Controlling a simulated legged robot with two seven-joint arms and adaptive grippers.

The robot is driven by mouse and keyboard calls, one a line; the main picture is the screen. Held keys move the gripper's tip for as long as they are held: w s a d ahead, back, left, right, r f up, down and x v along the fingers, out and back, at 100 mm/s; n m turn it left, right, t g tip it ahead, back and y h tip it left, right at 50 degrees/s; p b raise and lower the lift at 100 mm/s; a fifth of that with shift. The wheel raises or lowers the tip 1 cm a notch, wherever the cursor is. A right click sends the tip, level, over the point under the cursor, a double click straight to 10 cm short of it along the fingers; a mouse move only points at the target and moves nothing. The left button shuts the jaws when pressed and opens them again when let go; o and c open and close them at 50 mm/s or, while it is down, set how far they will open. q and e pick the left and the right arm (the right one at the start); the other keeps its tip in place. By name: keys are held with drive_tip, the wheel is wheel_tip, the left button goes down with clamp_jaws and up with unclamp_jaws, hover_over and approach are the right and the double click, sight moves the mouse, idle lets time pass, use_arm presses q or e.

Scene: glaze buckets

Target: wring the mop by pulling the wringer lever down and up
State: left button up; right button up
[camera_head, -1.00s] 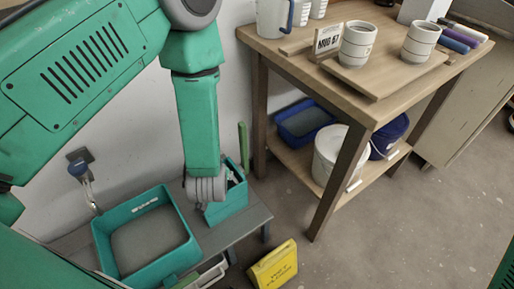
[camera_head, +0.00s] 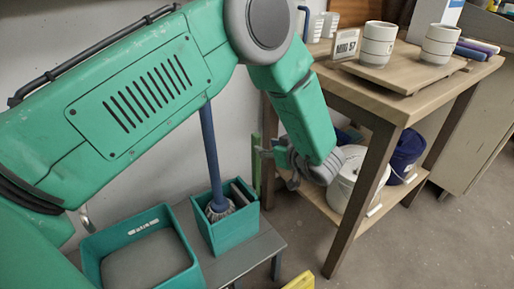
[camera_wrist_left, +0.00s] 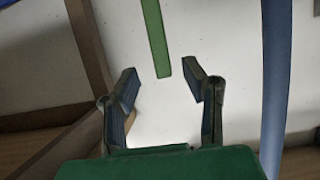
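The mop's blue handle (camera_head: 210,150) stands upright, its upper part behind my left arm. Its grey head (camera_head: 220,208) sits in a teal bucket (camera_head: 228,237) on a grey bench. A slim green upright bar (camera_head: 256,168), apparently the wringer lever, stands just behind that bucket. My left gripper (camera_head: 272,158) is raised right of the bucket, near the bar. In the left wrist view my left gripper (camera_wrist_left: 160,82) is open and empty. The green bar (camera_wrist_left: 155,38) ends between its fingertips in the picture; contact is not visible. A blue pole (camera_wrist_left: 275,90) runs along the right. My right gripper is not seen.
A wider teal tub (camera_head: 140,235) stands left of the bucket. A wooden table (camera_head: 400,104) with mugs is at right; a white bucket (camera_head: 345,190) and a blue one (camera_head: 406,155) are on its lower shelf. A yellow sign (camera_head: 300,281) stands in front. Floor at right is clear.

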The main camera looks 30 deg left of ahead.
sight(258, 144)
use_arm(q)
drive_tip(key=shift+b+x, duration=0.8)
drive_tip(key=shift+x, duration=2.65)
clamp_jaws()
